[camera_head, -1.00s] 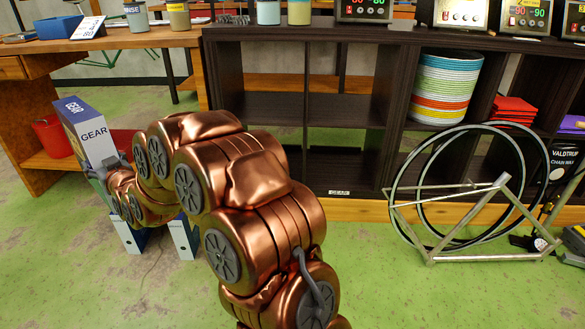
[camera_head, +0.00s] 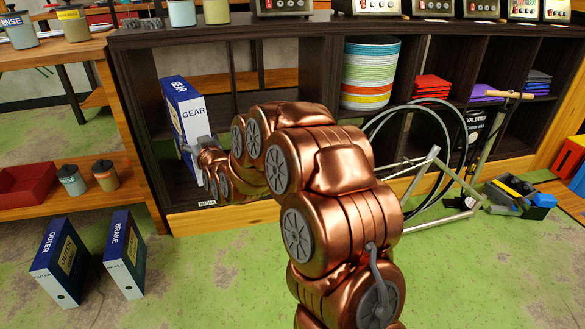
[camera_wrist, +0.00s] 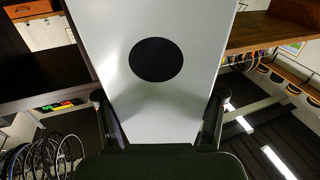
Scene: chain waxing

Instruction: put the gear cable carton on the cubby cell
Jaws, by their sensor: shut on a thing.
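The gear cable carton (camera_head: 185,112) is a blue and white upright box marked GEAR. In the head view it is in front of or partly within the left cubby cell, above its floor; its exact depth is unclear. My gripper (camera_head: 203,152) is shut on its near side, partly hidden by my copper arm. In the wrist view the carton's white face (camera_wrist: 158,98) with a black round spot fills the middle, between the gripper's fingers (camera_wrist: 165,118). The dark cubby shelf (camera_head: 130,100) has a small label (camera_head: 207,203) below this cell, too small to read surely.
Cartons marked OUTER (camera_head: 62,262) and BRAKE (camera_head: 125,253) stand on the floor at left. A striped basket (camera_head: 370,73) sits in a cell further right. A bicycle frame (camera_head: 440,215) and wheels stand before the shelf's right part.

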